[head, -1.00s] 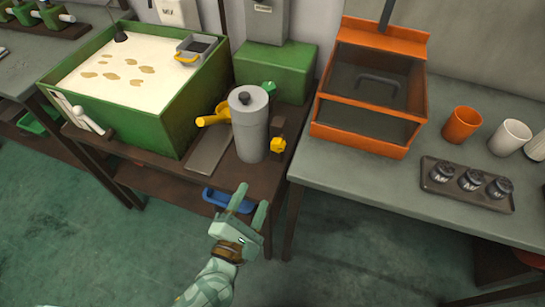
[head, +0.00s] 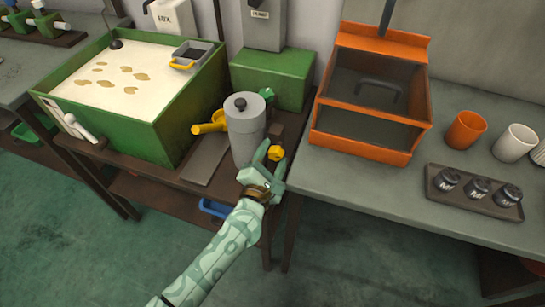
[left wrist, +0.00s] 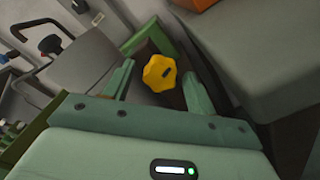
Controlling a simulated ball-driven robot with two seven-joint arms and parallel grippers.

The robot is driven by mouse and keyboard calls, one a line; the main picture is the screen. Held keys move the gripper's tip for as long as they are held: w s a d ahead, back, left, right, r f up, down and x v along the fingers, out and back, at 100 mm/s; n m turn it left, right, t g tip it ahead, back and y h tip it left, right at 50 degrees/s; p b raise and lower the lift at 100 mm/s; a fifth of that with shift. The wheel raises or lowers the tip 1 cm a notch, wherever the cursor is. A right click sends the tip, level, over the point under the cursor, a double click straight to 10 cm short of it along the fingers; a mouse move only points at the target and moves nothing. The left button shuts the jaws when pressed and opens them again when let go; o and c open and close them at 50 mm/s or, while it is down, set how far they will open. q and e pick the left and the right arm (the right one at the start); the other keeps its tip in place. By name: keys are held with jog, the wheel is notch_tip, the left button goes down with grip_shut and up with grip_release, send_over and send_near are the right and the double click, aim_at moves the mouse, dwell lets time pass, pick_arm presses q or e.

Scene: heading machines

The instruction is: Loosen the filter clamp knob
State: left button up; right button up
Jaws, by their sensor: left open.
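The filter clamp knob is a yellow lobed knob (head: 275,153) low on the right side of the grey cylindrical filter housing (head: 245,130). My right gripper is not in view.
A yellow funnel-like handle (head: 210,126) sticks out left of the housing. A green tank of pale liquid (head: 185,110) stands further left. An orange open-fronted box (head: 360,148), cups and a dark tray of small jars (head: 440,198) are on the right-hand table.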

pick_arm(q)
jog(key=shift+c, duration=0.4)
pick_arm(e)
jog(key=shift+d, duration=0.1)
pick_arm(q)
jog(key=c, duration=0.9)
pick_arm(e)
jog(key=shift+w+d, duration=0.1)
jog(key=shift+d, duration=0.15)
